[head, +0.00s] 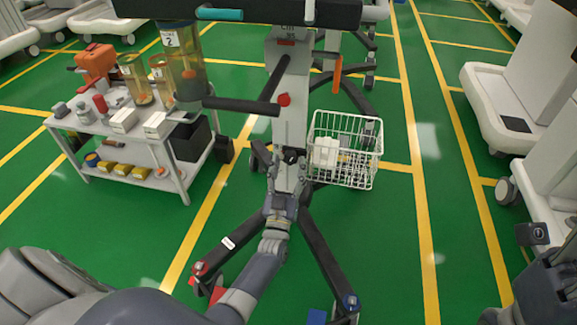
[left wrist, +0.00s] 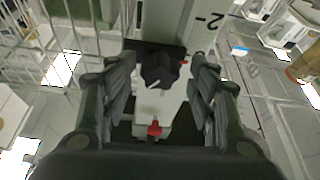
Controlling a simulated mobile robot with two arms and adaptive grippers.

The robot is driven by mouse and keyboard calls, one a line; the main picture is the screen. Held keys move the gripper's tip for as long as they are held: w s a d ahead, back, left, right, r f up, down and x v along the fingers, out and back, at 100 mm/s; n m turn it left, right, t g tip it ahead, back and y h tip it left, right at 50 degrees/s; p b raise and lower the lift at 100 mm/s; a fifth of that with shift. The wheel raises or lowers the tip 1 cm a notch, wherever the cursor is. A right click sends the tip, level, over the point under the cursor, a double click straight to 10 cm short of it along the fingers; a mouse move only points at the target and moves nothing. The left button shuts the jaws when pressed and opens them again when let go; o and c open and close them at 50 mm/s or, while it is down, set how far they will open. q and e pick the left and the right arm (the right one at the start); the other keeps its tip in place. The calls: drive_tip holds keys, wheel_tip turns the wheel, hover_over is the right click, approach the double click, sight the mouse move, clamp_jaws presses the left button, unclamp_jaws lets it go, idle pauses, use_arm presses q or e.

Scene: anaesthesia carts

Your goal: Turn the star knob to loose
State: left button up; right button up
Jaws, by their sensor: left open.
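The black star knob (head: 291,156) sits on the pale column of the cart in the middle of the head view. In the left wrist view the dark lobed knob (left wrist: 160,70) is straight ahead, with a pale mark on its face. My left gripper (head: 287,168) is open in front of the column, close to the knob. In the left wrist view its fingers (left wrist: 165,92) stand to the left and right of the knob, with gaps on both sides. Whether the fingertips reach around it is unclear. My right gripper does not show; only parts of my right arm appear at lower right.
A white wire basket (head: 345,150) hangs right of the column. A black bar (head: 240,105) and a red ball (head: 284,100) are above the knob. Dark cart legs (head: 325,255) spread below. A loaded side cart (head: 140,140) stands left.

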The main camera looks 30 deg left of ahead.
use_arm(q)
drive_tip(key=v, duration=0.7)
drive_tip(key=shift+s+f, duration=0.2)
drive_tip(key=shift+s, duration=0.15)
drive_tip(key=shift+d, duration=0.1)
